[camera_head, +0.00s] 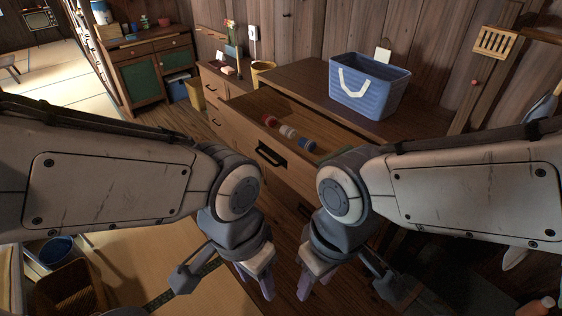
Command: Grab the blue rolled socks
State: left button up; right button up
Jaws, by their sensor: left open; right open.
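The blue rolled socks (308,145) lie in the open wooden drawer (245,108), at the right end of a short row. Beside them are a whitish roll (288,132) and a red roll (271,121). My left gripper (226,284) is open and empty, low in front of the drawer. My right gripper (345,288) is open and empty, to its right. Both are apart from the socks. My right arm's wrist is close to the drawer's front right in the picture.
A blue basket (368,88) with a white handle stands on the dresser top (300,75). A yellow bin (263,73) is left of it. A green-doored cabinet (155,70) stands at the back left. A brown basket (70,290) is on the floor at lower left.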

aim_at(309, 145)
jog(key=u, duration=0.4)
jog(key=i, duration=1.25)
jog(key=u, duration=0.25)
